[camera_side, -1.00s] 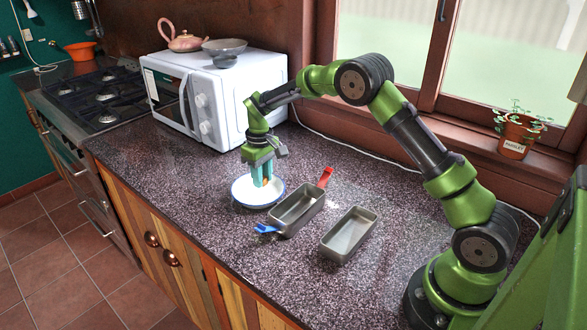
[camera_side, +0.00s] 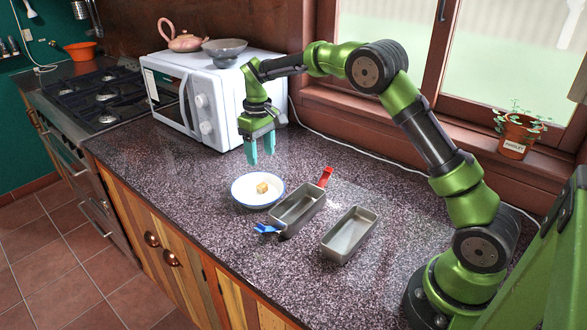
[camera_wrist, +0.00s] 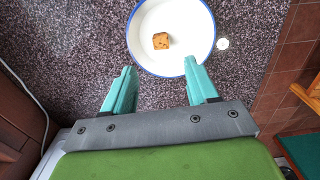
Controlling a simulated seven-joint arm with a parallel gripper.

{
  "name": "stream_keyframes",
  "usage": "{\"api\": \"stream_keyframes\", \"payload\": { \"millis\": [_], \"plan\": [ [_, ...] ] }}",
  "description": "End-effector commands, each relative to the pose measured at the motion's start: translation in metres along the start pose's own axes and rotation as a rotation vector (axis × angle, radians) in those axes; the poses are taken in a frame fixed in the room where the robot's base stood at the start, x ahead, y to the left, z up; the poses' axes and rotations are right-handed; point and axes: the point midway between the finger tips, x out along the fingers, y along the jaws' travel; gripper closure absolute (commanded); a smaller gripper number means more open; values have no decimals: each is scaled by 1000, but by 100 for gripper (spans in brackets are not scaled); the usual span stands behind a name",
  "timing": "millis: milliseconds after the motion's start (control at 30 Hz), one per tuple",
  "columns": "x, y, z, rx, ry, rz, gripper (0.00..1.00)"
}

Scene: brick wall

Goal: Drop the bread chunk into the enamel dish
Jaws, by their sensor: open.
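The bread chunk (camera_side: 262,188) is a small tan cube lying inside the white enamel dish (camera_side: 243,193), which has a blue rim. In the wrist view the bread chunk (camera_wrist: 161,41) rests on the floor of the dish (camera_wrist: 182,62), a little left of its middle. My gripper (camera_side: 261,160) is above the counter, higher than the dish and slightly behind it in the side view. Its teal fingers are apart and empty. The gripper (camera_wrist: 160,78) also shows open in the wrist view, with nothing between the fingertips.
Two grey loaf tins (camera_side: 297,211) (camera_side: 349,236) stand right of the dish. A red-handled item (camera_side: 326,177) and a blue-handled item (camera_side: 267,229) lie by the nearer tin. A white microwave (camera_side: 215,95) stands behind. A small white round thing (camera_wrist: 222,44) is beside the dish.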

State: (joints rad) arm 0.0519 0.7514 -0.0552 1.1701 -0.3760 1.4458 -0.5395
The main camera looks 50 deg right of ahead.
Motion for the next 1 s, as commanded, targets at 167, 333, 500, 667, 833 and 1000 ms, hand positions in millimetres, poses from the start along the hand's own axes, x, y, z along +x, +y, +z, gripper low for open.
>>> {"api": "stream_keyframes", "payload": {
  "millis": [167,333,500,667,833,1000],
  "plan": [
    [-44,0,-1,0,4,0,42],
    [-73,0,0,-1,2,1,42],
    [-86,0,0,-1,1,0,42],
    [-89,0,0,0,-1,0,42],
    [-88,0,0,11,2,2,42],
    [-68,0,6,80,13,1,42]
  ]
}}
